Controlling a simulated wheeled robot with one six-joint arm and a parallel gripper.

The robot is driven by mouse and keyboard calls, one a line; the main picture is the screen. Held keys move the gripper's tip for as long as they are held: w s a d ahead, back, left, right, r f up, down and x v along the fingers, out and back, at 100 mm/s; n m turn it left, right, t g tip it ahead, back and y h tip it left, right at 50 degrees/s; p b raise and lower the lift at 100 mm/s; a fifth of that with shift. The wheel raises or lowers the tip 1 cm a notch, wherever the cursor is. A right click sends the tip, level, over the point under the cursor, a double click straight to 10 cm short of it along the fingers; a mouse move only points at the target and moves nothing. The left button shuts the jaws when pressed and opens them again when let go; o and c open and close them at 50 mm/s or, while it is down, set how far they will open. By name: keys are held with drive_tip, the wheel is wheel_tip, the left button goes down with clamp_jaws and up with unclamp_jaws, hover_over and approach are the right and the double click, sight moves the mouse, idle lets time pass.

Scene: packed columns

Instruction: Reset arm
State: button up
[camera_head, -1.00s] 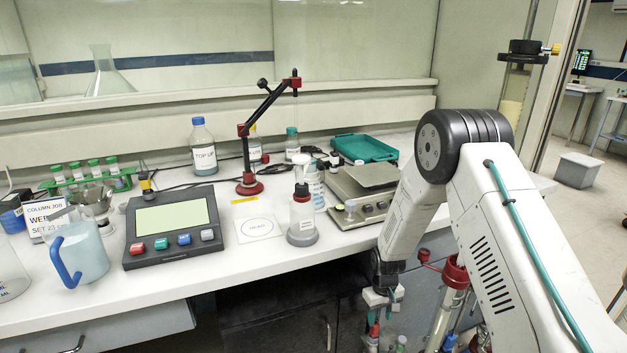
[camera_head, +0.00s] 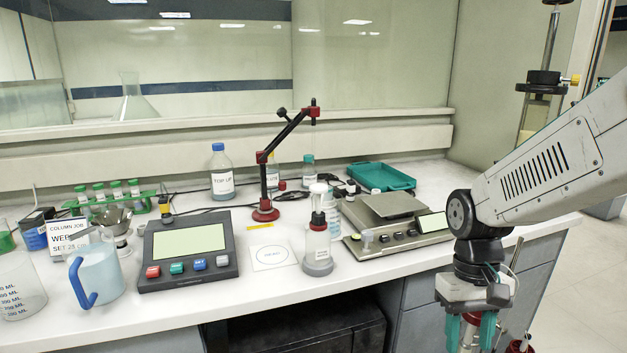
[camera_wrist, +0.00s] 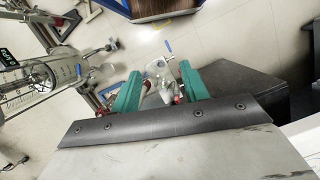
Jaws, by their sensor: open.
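My gripper (camera_head: 470,330) hangs at the lower right in the head view, in front of the bench's front edge and pointing down. Its green fingers are spread apart. In the wrist view my gripper (camera_wrist: 160,88) is also open, with nothing held between the fingers. Small glassware and a red part (camera_wrist: 162,75) show beyond the fingertips, lower down and apart from them.
A glass column (camera_wrist: 40,77) stands left in the wrist view.

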drive_tip(key=s+r+t, duration=0.4)
drive_tip(key=s+r, duration=0.6)
drive_tip(key=s, duration=0.3)
drive_tip(key=shift+d+r+m+t, duration=0.3)
drive_tip(key=shift+d+r, duration=0.05)
drive_tip(key=shift+d, duration=0.05)
